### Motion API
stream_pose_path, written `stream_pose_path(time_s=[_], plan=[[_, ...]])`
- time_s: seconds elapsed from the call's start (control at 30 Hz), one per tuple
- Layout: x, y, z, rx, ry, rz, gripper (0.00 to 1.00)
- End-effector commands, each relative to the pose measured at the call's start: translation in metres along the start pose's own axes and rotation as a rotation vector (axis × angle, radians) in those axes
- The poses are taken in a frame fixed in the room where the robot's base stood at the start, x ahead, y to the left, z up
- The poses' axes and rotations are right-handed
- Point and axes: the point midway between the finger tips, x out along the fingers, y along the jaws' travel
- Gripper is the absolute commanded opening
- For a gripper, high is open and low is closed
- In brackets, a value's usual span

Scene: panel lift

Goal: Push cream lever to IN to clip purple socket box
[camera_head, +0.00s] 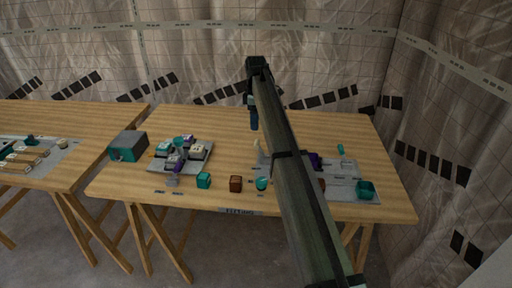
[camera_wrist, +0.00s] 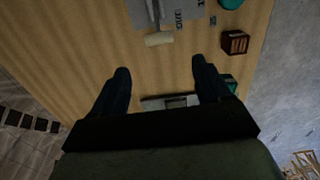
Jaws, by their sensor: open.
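The cream lever knob (camera_wrist: 159,39) shows in the wrist view at the end of a short grey arm, at the edge of a grey plate (camera_wrist: 185,12). An "OUT" label is beside it on the plate; a second label is cut off at the frame's top. The lever also shows small in the head view (camera_head: 257,144). My gripper (camera_wrist: 163,78) is open and empty, its fingers apart, with the knob ahead of and between them, not touching. In the head view my gripper (camera_head: 254,126) hangs over the table. A purple piece (camera_head: 315,160), likely the socket box, is partly hidden behind my arm.
A brown box (camera_head: 236,183), a teal block (camera_head: 203,180) and a teal cup (camera_head: 262,184) stand along the front. A teal bin (camera_head: 367,188) sits right. A loaded grey tray (camera_head: 198,162) and a grey-teal box (camera_head: 127,146) are left. The back right of the table is clear.

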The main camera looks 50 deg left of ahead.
Motion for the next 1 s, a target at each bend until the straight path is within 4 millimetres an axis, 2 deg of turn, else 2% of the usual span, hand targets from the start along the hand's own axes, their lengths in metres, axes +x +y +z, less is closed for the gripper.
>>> stream_pose_path(time_s=[0.17,0.7,1.0], plan=[[0.022,-0.001,0.001,0.001,0.000,-0.002,0.77],[0.112,0.000,0.001,0.001,0.000,-0.001,0.77],[0.133,0.000,0.001,0.001,0.000,0.001,0.77]])
